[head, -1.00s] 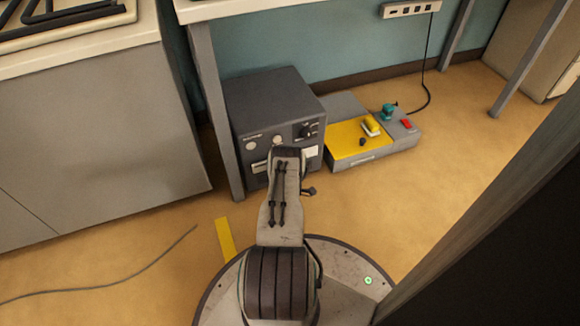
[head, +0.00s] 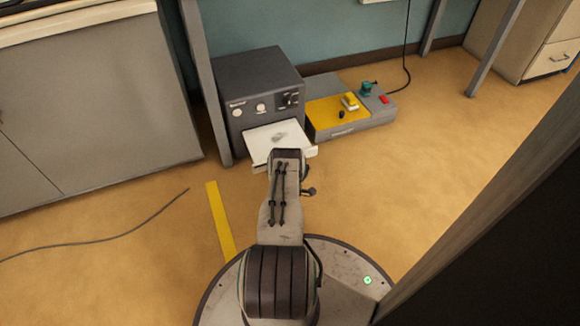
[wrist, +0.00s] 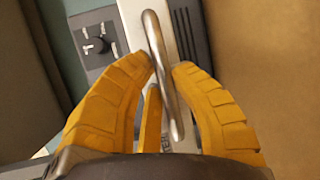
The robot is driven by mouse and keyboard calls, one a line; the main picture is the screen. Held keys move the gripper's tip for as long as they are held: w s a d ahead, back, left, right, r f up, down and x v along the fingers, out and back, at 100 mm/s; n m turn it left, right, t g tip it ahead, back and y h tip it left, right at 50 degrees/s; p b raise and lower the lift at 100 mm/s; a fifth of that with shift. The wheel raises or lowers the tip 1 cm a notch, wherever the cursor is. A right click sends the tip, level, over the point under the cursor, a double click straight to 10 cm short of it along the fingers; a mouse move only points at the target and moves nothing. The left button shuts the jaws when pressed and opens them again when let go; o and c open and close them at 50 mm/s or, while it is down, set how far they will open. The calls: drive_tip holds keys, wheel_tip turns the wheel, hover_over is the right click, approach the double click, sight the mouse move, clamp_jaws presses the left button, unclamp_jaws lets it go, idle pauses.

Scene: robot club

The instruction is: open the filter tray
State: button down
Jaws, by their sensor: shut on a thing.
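The filter tray (head: 263,149) is a white drawer standing well out from the front of a dark grey box-shaped machine (head: 258,72) on the floor. A small grey patch lies on the tray's surface. In the wrist view, my gripper (wrist: 167,67) has its orange fingers on either side of a metal bar handle (wrist: 153,35) and is shut on it. The tray's pale front (wrist: 133,22) is behind the handle. In the head view, my arm hides the gripper, the handle and part of the tray front.
A grey table leg (head: 207,90) stands close left of the machine. A grey-and-yellow unit (head: 337,130) with small parts sits to its right. A grey cabinet (head: 90,110) is at left. A yellow strip (head: 220,220) and a cable (head: 120,236) lie on the floor. The floor at right is open.

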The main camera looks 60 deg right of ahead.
drive_tip(key=shift+a+f, duration=0.1)
drive_tip(key=shift+a, duration=0.1)
drive_tip(key=c, duration=1.1)
unclamp_jaws()
drive_tip(key=shift+d, duration=0.1)
wheel_tip(320, 180, up, 8)
drive_tip(key=shift+d+f, duration=0.1)
drive_tip(key=shift+r, duration=1.2)
